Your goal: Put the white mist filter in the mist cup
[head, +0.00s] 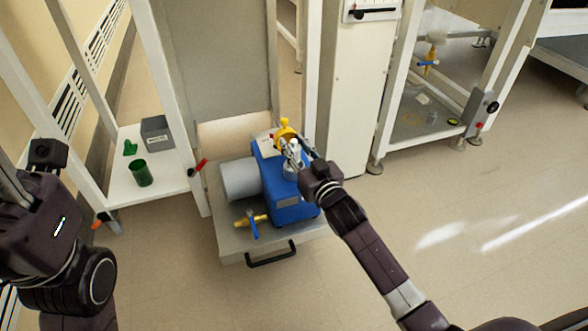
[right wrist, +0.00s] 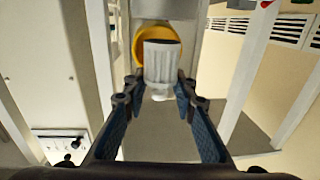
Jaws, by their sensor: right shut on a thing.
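The white mist filter (right wrist: 162,62) is a ribbed white cylinder between the fingertips of my right gripper (right wrist: 161,88) in the right wrist view. My right gripper (head: 298,152) is shut on it above the blue pump (head: 268,178) in the head view. A pale cup-like part (head: 291,172) stands on the pump just below the fingers; I cannot tell for sure that it is the mist cup. A yellow round part (head: 285,129) is beside the gripper, and its yellow ring (right wrist: 142,40) shows behind the filter. My left gripper (head: 46,154) is at the left edge, its fingers unclear.
The pump sits on a grey pull-out platform (head: 232,240) with a black handle. A yellow and blue valve (head: 252,221) is at its front. The left shelf (head: 122,188) holds a green cup (head: 141,173) and a grey box (head: 156,133). A white cabinet (head: 355,90) stands behind right.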

